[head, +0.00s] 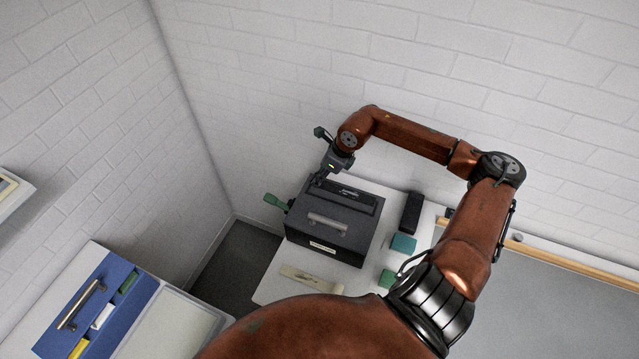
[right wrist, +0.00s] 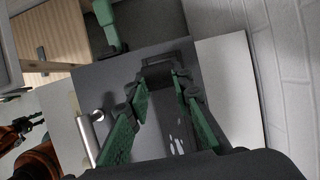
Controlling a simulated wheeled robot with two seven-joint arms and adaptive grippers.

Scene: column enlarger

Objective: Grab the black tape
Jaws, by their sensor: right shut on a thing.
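A dark, roundish thing, seemingly the black tape (right wrist: 158,78), sits between the fingertips of my right gripper in the right wrist view. The green fingers of my right gripper (right wrist: 160,88) are shut on it, over the far end of the dark box's top. In the head view my right gripper (head: 319,179) reaches down to the back left of the dark grey box (head: 310,238); the tape is too small to make out there. A reddish-brown arm end, probably my left gripper (right wrist: 32,123), shows small at the left of the right wrist view; its opening is unclear.
The box has a metal handle (head: 328,221) and stands on a white table (head: 268,291). A green-handled thing (head: 277,203) sticks out at its left. A black block (head: 411,212), teal block (head: 403,244) and green block (head: 387,279) lie right. A brick wall stands close behind.

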